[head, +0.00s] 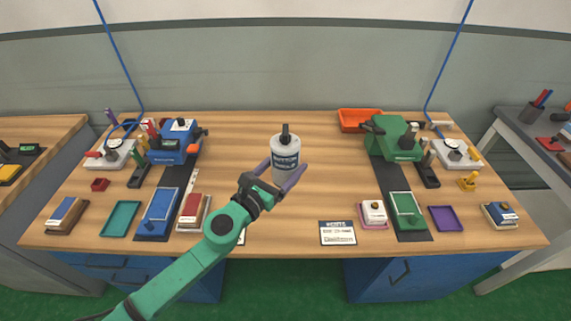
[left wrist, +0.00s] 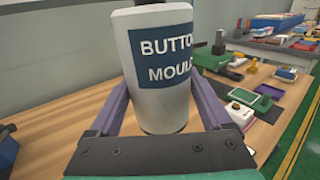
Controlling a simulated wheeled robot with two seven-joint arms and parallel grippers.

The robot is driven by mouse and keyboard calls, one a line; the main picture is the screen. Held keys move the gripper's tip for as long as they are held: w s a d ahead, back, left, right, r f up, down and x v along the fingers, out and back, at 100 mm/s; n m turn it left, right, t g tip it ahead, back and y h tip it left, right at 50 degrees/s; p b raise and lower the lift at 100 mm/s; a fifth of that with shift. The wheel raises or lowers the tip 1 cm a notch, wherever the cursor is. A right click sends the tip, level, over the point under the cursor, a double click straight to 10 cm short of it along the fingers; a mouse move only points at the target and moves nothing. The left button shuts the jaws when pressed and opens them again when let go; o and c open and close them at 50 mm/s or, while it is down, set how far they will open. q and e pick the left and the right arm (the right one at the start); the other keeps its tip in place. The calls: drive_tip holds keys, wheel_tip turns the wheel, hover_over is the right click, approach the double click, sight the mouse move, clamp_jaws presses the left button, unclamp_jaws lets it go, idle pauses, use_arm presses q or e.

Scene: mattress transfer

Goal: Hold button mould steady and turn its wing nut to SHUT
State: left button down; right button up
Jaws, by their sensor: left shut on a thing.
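The button mould (head: 286,158) is a white-grey cylinder with a dark blue label and a dark piece on top. It stands upright near the middle of the table in the head view. In the left wrist view the mould (left wrist: 160,75) fills the centre, its label reading "BUTTON MOULD". My left gripper (head: 281,177) has its purple fingers on either side of the mould and is shut on it. The dark top piece is likely the wing nut (head: 285,133); its setting is too small to read. The mould's top is cut off in the left wrist view. My right gripper is not in view.
A blue machine (head: 176,142) stands left and a green machine (head: 394,139) right on the wooden table (head: 290,233). An orange tray (head: 360,119) is at the back. Trays and boxes line the front edge. The wood around the mould is mostly clear.

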sight(285, 176)
use_arm(q)
drive_tip(key=shift+f+b, duration=0.55)
drive_tip(key=shift+b, duration=0.05)
drive_tip(key=shift+f+b, duration=0.3)
drive_tip(key=shift+f, duration=0.05)
drive_tip(key=shift+f+b, duration=0.35)
drive_tip(key=shift+f+b, duration=0.35)
drive_tip(key=shift+f+b, duration=0.35)
drive_tip(key=shift+f+b, duration=0.35)
drive_tip(key=shift+f+b, duration=1.05)
drive_tip(key=shift+f+b, duration=0.35)
drive_tip(key=shift+f+b, duration=1.05)
